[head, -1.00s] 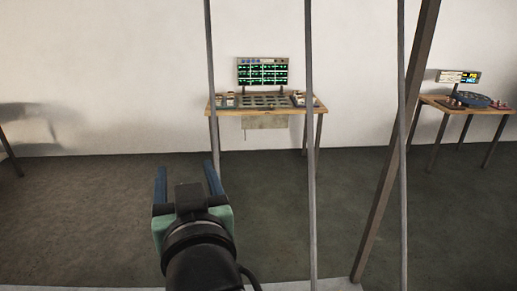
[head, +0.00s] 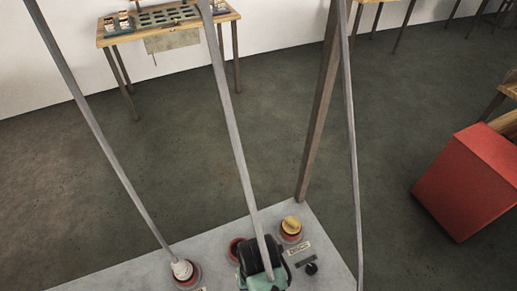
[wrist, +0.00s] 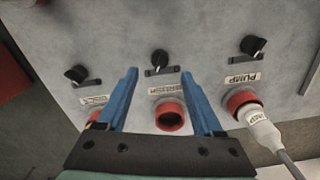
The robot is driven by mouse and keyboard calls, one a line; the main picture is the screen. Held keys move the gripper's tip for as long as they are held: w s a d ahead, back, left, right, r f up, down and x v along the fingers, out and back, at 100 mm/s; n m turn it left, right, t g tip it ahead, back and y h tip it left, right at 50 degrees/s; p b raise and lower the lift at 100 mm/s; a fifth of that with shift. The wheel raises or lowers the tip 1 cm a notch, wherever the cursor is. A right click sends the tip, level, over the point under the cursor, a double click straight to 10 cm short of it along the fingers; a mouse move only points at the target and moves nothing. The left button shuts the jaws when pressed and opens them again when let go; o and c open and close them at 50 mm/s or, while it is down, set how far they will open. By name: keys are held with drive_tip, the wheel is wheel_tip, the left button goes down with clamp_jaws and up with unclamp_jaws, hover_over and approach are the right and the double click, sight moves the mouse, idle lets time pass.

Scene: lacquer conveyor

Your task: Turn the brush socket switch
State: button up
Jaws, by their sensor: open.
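A grey panel (wrist: 120,30) carries three black rotary switches, each with a label and a red socket below it in the wrist view. The middle switch (wrist: 159,60) lies just beyond and between my open blue fingertips (wrist: 159,74); contact cannot be told. The right switch (wrist: 252,45) is labelled PUMP.
A white plug (wrist: 263,128) with a cord sits in the pump socket. A yellow cap (head: 292,224) covers a socket beside my gripper. Thin grey lines and a brown post (head: 318,120) rise around the panel. A red box (head: 468,185) stands right; the floor between is clear.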

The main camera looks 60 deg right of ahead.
wheel_tip(320, 180, down, 7)
drive_tip(key=shift+d+r, duration=0.1)
idle(0.3)
clamp_jaws()
